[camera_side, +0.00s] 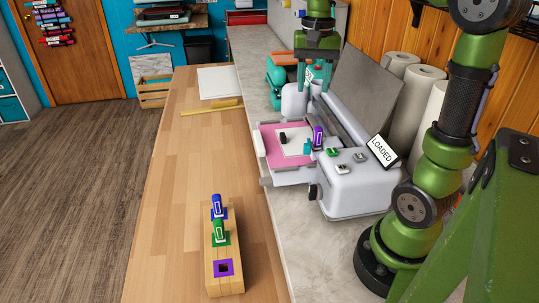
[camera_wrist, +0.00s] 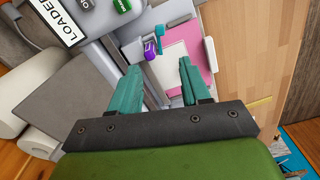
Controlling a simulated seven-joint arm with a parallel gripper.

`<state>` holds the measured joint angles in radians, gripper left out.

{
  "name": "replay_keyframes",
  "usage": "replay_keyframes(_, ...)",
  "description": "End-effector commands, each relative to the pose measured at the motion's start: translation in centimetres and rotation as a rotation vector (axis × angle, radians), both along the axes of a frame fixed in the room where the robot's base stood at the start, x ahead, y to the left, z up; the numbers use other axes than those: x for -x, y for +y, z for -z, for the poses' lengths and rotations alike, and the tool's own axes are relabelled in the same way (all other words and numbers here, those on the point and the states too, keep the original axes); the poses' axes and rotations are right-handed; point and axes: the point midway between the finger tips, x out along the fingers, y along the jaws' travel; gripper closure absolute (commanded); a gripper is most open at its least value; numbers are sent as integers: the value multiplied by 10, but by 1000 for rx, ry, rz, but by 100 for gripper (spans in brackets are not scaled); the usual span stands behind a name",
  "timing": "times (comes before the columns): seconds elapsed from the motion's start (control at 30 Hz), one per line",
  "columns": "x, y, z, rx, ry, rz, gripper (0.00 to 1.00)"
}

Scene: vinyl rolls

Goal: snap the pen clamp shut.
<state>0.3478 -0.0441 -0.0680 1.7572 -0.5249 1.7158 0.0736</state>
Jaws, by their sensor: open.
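The purple pen (camera_side: 318,136) stands upright at the front of the white cutting machine; it also shows in the wrist view (camera_wrist: 150,50). A small teal piece, apparently the pen clamp's lever (camera_side: 307,146), is beside the pen; it also shows in the wrist view (camera_wrist: 159,31). I cannot tell from the pictures how far the clamp stands open. My gripper (camera_side: 317,82) is above the machine, higher than the pen and apart from it. Its two teal fingers are apart with nothing between them, and in the wrist view (camera_wrist: 160,66) the pen lies beyond them.
The machine (camera_side: 345,186) has a "LOADED" sign (camera_side: 382,149) and a pink mat (camera_side: 269,148) with a white sheet. A wooden pen block (camera_side: 224,255) holds a blue and a green pen; its purple-edged slot is empty. Paper rolls (camera_side: 420,80) stand at right.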

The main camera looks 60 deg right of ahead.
Motion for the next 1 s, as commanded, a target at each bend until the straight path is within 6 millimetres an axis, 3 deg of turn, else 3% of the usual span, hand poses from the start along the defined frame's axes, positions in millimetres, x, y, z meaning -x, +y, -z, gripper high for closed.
replay_keyframes(0.27,0,0,27,0,5,28,53)
replay_keyframes(0.7,1,0,122,1,7,27,53)
replay_keyframes(1.0,0,0,163,2,3,26,53)
